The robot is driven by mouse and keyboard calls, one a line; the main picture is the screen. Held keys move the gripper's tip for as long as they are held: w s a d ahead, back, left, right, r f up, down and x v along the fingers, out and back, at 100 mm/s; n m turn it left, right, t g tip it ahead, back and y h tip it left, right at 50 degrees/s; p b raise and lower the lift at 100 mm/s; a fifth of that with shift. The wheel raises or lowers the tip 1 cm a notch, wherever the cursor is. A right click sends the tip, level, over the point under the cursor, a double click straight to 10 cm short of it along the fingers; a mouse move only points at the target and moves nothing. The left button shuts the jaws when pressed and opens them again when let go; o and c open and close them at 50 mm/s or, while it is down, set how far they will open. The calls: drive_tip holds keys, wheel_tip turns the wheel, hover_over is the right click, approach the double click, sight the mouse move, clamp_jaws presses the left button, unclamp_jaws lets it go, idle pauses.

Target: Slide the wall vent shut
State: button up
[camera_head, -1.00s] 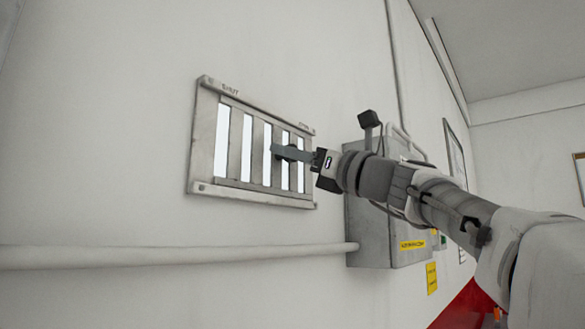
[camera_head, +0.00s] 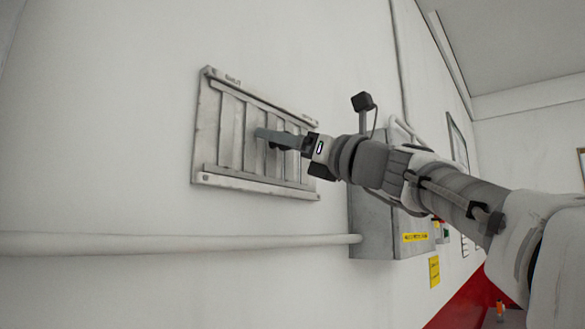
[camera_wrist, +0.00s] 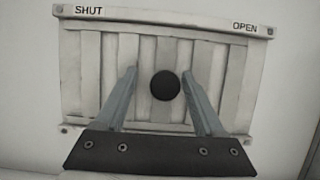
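The wall vent (camera_head: 206,135) is a grey metal frame with vertical slats, and its slots now look grey with no bright gaps. In the wrist view the vent (camera_wrist: 170,20) has a SHUT label at left and an OPEN label at right. Its round black knob (camera_wrist: 165,86) sits about mid-panel. My gripper (camera_wrist: 158,72) is open, with one finger on each side of the knob. The right finger is very close to the knob; I cannot tell if they touch. The left finger stands apart from it. In the head view my gripper (camera_head: 260,133) is at the slats and hides the knob.
A grey wall box (camera_head: 375,225) with a yellow label is right of the vent, under my arm. A white pipe (camera_head: 180,244) runs along the wall below the vent. The wall left of the vent is clear.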

drive_tip(key=shift+d, duration=0.1)
drive_tip(key=b+v, duration=0.4)
drive_tip(key=v, duration=1.3)
drive_tip(key=shift+f+b, duration=0.2)
drive_tip(key=shift+b, duration=0.2)
drive_tip(key=shift+d, duration=0.1)
drive_tip(key=s+a+f+n+g+h, duration=0.15)
drive_tip(key=f+n+h, duration=0.3)
drive_tip(key=f, duration=0.95)
drive_tip(key=a+f+n+g+h, duration=0.3)
drive_tip(key=f+n+h, duration=0.15)
drive_tip(key=f, duration=0.85)
drive_tip(key=s+d+f+n+g+h, duration=0.1)
drive_tip(key=s+d+f+n+h, duration=0.1)
drive_tip(key=f+n, duration=0.3)
drive_tip(key=s+d+f+n+g+h, duration=0.1)
drive_tip(key=s+d+f+n+h, duration=0.2)
drive_tip(key=f, duration=0.9)
drive_tip(key=s+d+f+n+g+h, duration=0.1)
drive_tip(key=s+d+f+n+h, duration=0.2)
drive_tip(key=s+f+n, duration=0.3)
wheel_tip(320, 180, down, 3)
drive_tip(key=n, duration=0.2)
drive_tip(key=shift+s+n+g+h, duration=0.25)
drive_tip(key=shift+n+g+h, duration=0.05)
drive_tip(key=shift+g, duration=0.05)
drive_tip(key=shift+d, duration=0.1)
